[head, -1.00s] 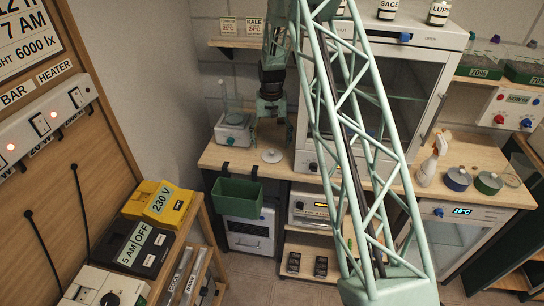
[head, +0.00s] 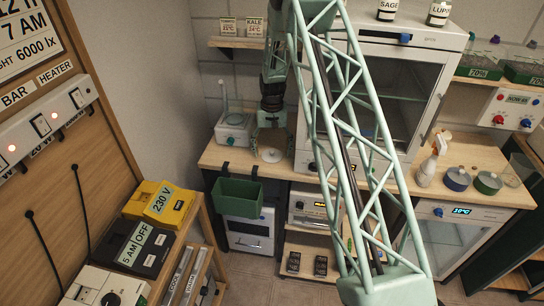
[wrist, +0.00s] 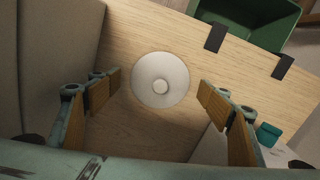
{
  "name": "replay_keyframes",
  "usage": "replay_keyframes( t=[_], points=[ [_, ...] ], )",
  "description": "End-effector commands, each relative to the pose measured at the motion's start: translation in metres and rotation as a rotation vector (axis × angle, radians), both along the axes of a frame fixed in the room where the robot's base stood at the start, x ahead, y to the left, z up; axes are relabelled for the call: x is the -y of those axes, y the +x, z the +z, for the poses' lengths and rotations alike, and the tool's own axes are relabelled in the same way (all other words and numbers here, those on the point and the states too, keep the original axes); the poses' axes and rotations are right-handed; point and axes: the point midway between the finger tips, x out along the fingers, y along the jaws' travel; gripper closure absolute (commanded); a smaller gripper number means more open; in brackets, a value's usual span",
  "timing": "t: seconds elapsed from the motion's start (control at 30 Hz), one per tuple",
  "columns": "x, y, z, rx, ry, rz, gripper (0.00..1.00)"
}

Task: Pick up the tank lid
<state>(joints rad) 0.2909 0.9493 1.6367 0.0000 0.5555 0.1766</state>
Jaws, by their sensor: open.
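The tank lid (wrist: 161,80) is a round whitish disc with a small knob in its middle. It lies flat on the wooden counter. In the head view the lid (head: 271,155) shows below my gripper (head: 271,142), close to the counter's front edge. In the wrist view my gripper (wrist: 160,95) is open, with one finger to each side of the lid and clear gaps between.
A green bin (head: 238,191) hangs from the counter's front edge by black hooks. A white device with a clear vessel (head: 234,127) stands left of my gripper. A large white cabinet (head: 395,85) stands close on the right. Bare counter (head: 215,155) lies at front left.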

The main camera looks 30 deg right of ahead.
Motion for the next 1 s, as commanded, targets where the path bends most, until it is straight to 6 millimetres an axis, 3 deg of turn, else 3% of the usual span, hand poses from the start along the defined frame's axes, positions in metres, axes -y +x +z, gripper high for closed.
replay_keyframes(
  t=[0.23, 1.0],
  points=[
    [0.0000, 0.0000, 0.0001, 0.000, 0.000, 0.000, 0.29],
    [-0.0004, -0.0010, -0.0015, -0.002, 0.001, 0.000, 0.96]
  ],
)
